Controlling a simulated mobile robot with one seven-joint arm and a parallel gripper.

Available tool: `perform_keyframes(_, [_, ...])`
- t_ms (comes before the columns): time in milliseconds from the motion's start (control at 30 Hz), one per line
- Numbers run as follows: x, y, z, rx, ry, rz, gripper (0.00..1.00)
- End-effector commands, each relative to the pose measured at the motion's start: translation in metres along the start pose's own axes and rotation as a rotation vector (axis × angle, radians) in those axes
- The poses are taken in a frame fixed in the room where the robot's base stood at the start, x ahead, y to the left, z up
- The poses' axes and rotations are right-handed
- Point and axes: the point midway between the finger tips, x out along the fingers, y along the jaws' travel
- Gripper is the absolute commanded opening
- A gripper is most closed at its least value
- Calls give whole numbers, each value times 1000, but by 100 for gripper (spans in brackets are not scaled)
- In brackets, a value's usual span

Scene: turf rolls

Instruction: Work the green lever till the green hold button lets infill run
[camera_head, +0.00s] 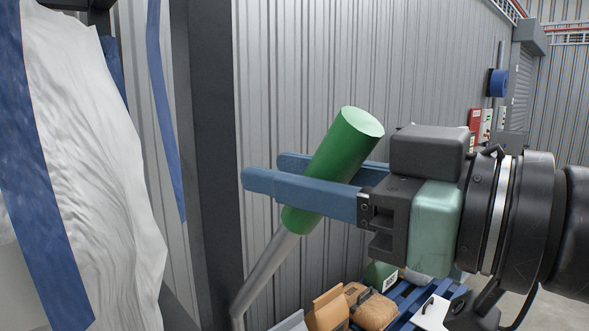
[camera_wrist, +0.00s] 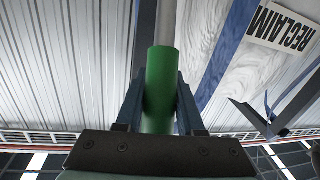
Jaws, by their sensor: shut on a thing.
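The green lever (camera_head: 340,148) is a green cylindrical grip on a bare metal rod (camera_head: 262,275). It tilts, with its top leaning to the right in the head view. My gripper (camera_head: 305,183) is shut on the green grip, with one blue finger on each side of it. In the wrist view the green grip (camera_wrist: 160,88) stands between the two fingers of my gripper (camera_wrist: 160,105).
A dark post (camera_head: 208,150) and a white bulk bag (camera_head: 85,150) with blue straps stand at the left. Bags (camera_head: 372,308) lie on a blue pallet (camera_head: 412,298) below. A "RECLAIM" sign (camera_wrist: 282,28) shows in the wrist view. A corrugated wall (camera_head: 400,60) stands behind.

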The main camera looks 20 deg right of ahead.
Motion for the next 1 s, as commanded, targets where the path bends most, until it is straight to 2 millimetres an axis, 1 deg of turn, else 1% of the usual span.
perform_keyframes(33, [4, 1, -7, 2, -19, -3, 0])
perform_keyframes(233, [28, 7, -22, 20, -129, -18, 0])
perform_keyframes(433, [55, 12, -30, 42, -248, -31, 0])
perform_keyframes(600, [72, 15, -30, 55, -326, -39, 0])
perform_keyframes(733, [77, 16, -28, 58, -351, -39, 0])
perform_keyframes(1000, [78, 16, -27, 58, -354, -38, 0])
